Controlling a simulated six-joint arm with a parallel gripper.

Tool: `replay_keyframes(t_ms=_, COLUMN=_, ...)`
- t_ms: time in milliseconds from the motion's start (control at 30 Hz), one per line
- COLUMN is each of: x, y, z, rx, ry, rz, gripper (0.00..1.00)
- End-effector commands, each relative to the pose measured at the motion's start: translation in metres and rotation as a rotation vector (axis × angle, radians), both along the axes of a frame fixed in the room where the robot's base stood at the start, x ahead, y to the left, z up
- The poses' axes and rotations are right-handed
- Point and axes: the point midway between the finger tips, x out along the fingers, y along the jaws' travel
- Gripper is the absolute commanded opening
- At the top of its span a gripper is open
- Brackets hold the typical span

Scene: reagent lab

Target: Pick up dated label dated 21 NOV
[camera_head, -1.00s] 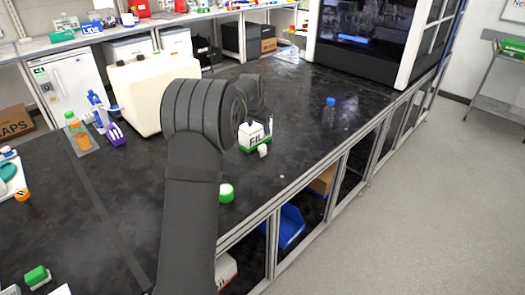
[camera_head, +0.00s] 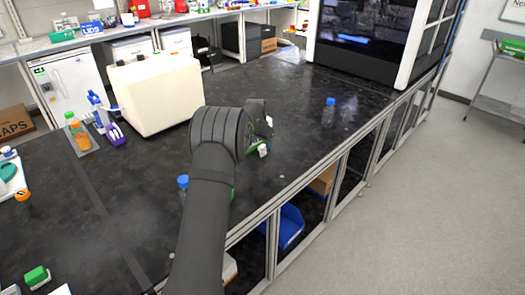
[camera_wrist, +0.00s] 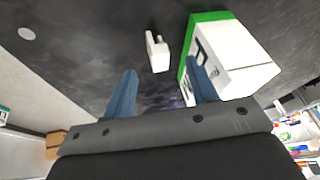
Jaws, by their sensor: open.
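I cannot pick out a label reading 21 NOV; no date is readable in either view. A small white piece (camera_wrist: 156,52) lies on the dark bench in the wrist view, beside a green-and-white box (camera_wrist: 237,58). The white piece also shows in the head view (camera_head: 263,151), where my arm hides most of the box. My gripper (camera_wrist: 161,68) is open, with its two blue fingers apart. In the wrist view, the white piece shows between and beyond the fingertips, and the right finger overlaps the box's edge. Contact cannot be told.
A blue-capped bottle (camera_head: 329,112) stands to the right on the bench. Another blue cap (camera_head: 183,181) shows beside my arm. A large cream container (camera_head: 157,95) stands at the left. The bench's front edge runs close by on the right. Bare bench lies around the right-hand bottle.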

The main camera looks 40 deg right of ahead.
Motion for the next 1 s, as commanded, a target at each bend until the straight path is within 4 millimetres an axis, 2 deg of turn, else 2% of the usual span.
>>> replay_keyframes(t_ms=300, x=0.007, y=-0.018, z=-0.036, rx=0.001, ry=0.0, rz=0.0, gripper=0.53)
replay_keyframes(t_ms=667, x=0.009, y=-0.02, z=-0.042, rx=-0.001, ry=-0.001, rz=0.001, gripper=0.53)
replay_keyframes(t_ms=933, x=0.009, y=-0.02, z=-0.042, rx=-0.001, ry=-0.001, rz=0.001, gripper=0.0)
replay_keyframes(t_ms=1000, x=0.009, y=-0.02, z=-0.042, rx=-0.001, ry=-0.001, rz=0.001, gripper=0.0)
